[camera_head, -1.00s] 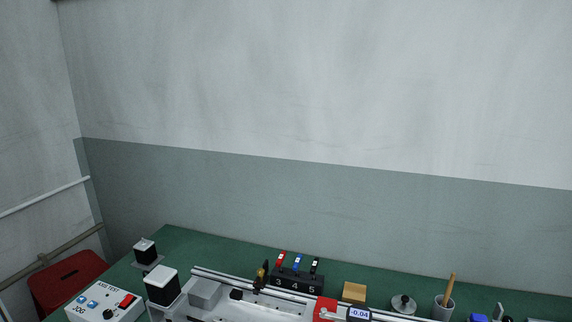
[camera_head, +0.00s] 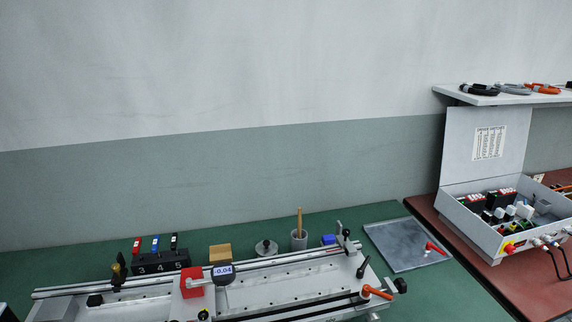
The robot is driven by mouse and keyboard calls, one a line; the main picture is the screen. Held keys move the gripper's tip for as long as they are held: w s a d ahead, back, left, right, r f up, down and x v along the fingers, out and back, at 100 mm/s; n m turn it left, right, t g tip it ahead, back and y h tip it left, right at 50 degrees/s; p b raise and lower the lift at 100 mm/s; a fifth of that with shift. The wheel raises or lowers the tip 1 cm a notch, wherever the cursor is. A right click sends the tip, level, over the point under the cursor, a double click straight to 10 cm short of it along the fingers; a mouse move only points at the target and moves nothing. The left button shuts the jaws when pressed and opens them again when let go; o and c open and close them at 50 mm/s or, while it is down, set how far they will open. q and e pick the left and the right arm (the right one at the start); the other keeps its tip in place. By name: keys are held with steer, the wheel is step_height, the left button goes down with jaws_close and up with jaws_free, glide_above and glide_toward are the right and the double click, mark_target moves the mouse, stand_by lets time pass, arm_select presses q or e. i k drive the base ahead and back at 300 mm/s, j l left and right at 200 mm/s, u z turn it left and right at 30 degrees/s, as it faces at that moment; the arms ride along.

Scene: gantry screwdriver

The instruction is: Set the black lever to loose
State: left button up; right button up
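A black lever (camera_head: 362,267) stands tilted at the right end of the long metal gantry fixture (camera_head: 300,281) on the green bench. It is small here, and I cannot tell whether it is set loose or tight. An orange lever (camera_head: 376,292) sits just in front of it, and a black knob (camera_head: 400,285) is to its right. A red block (camera_head: 192,282) with a round readout (camera_head: 223,272) showing -0.04 sits on the fixture left of the middle. Neither of my grippers is in view.
A black rack (camera_head: 160,262) numbered 3, 4, 5 holds red, blue and black-handled tools behind the fixture. A wooden block (camera_head: 220,252), a grey cup (camera_head: 299,240) and a blue block (camera_head: 328,239) stand nearby. A grey plate (camera_head: 405,245) and open electronics case (camera_head: 500,225) lie right.

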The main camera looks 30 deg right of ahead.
mark_target(360, 273)
steer(key=z, duration=1.55)
